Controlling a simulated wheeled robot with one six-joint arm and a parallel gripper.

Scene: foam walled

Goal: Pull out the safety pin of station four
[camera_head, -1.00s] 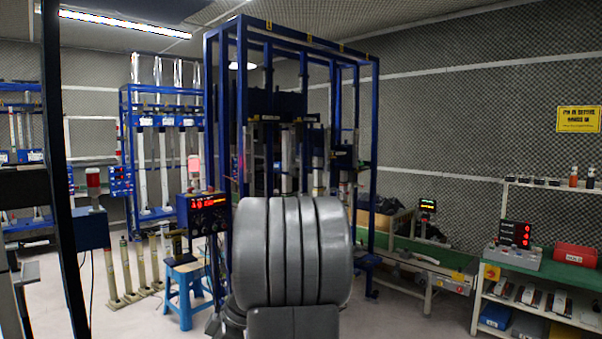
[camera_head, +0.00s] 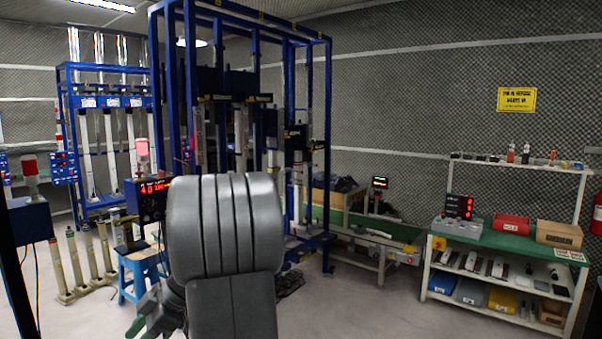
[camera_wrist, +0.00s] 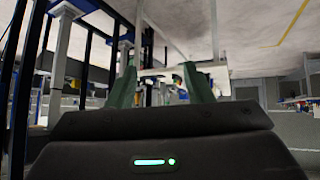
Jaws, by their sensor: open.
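The tall blue test rig (camera_head: 171,100) stands just behind my arm, with small yellow labels along its top beam; I cannot read which one marks station four. Upright cylinders (camera_head: 296,190) hang inside it. I cannot make out a safety pin in either view. My gripper (camera_wrist: 161,78) is open in the wrist view, its two green fingers apart, with no object clearly held between them. In the head view a green fingertip (camera_head: 136,326) shows low at left, in front of the floor and apart from the rig. My grey arm hides the rig's lower middle.
A blue stool (camera_head: 143,275) and upright posts (camera_head: 91,255) stand left of my arm. A red-digit control box (camera_head: 147,198) is above the stool. A low conveyor bench (camera_head: 350,237) and a green-topped shelf (camera_head: 478,233) stand at right. Open floor (camera_head: 360,310) lies at front right.

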